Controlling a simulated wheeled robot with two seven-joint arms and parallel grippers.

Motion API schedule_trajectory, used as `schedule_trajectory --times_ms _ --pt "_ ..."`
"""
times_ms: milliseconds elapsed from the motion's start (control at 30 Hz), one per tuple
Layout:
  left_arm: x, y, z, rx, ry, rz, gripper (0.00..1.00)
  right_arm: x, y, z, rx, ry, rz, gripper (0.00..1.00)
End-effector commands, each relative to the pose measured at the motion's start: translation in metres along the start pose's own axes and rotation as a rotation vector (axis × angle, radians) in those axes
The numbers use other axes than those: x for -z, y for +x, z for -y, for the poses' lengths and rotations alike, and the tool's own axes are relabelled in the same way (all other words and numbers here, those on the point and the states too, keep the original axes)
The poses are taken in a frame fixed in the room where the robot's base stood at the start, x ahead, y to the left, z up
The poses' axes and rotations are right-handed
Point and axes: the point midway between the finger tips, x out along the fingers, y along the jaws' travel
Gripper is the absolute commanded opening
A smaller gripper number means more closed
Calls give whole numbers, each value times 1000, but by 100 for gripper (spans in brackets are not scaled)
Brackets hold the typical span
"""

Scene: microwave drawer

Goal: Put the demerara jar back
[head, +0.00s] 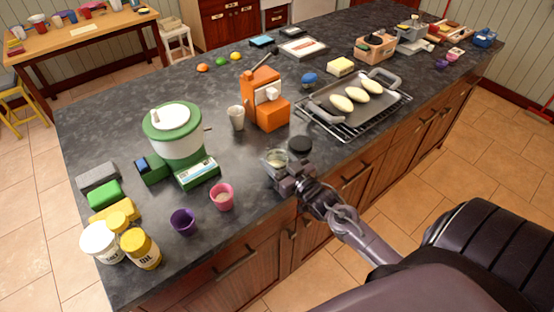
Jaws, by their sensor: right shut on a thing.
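A small clear glass jar (274,157) with a pale rim stands near the front edge of the dark counter. A label cannot be read on it. My right gripper (281,171) comes in from the lower right and is shut on the jar, covering its lower part. A round black lid or dark-topped jar (300,145) is just behind and right of the gripper. Whether the jar rests on the counter or is slightly lifted cannot be told. My left gripper is out of view.
An orange machine (262,100) and a pale cup (236,118) stand behind. A green-and-white appliance (174,140), a pink cup (222,197) and a purple cup (183,222) are left. A tray with pale loaves (335,115) is right. The counter (255,165) left of the jar is clear.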

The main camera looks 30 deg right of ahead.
Motion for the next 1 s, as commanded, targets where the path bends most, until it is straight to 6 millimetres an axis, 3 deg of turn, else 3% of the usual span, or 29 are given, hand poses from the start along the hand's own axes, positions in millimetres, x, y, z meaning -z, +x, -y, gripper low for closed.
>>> schedule_trajectory --times_ms 133,167,300,667,867,1000 --pt "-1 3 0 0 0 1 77 -4 0 0 0 0 0 26" --pt "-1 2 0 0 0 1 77 -3 0 0 0 0 0 56" --pt "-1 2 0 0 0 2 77 -3 0 0 0 0 1 74" --pt "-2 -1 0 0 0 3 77 1 -1 0 0 0 1 74" --pt "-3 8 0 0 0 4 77 -3 -31 0 0 1 5 74" --pt "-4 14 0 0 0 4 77 -4 -61 0 0 0 5 74"
